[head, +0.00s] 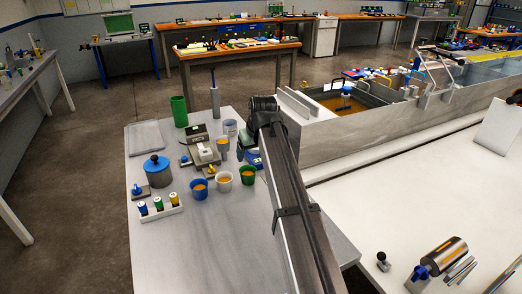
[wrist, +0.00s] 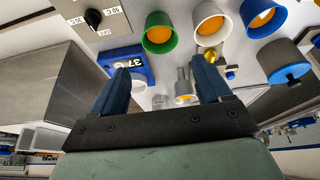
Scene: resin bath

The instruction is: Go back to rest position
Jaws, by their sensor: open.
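My gripper (wrist: 163,78) is open in the wrist view, its two dark blue fingers apart with nothing held between them. In the head view my arm (head: 290,210) reaches from the bottom edge up over the grey table (head: 215,255); the fingers are hard to make out there. Blue (head: 199,189), white (head: 224,181) and green (head: 247,175) cups with orange contents stand on the table just left of the arm. The same green (wrist: 158,32), white (wrist: 209,24) and blue (wrist: 263,17) cups show along the top of the wrist view, apart from the fingers.
A blue lidded pot (head: 157,171), a rack of small bottles (head: 160,208) and a tall green container (head: 179,111) stand on the table. A long bath (head: 345,140) lies right of the arm. The table's front left is clear.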

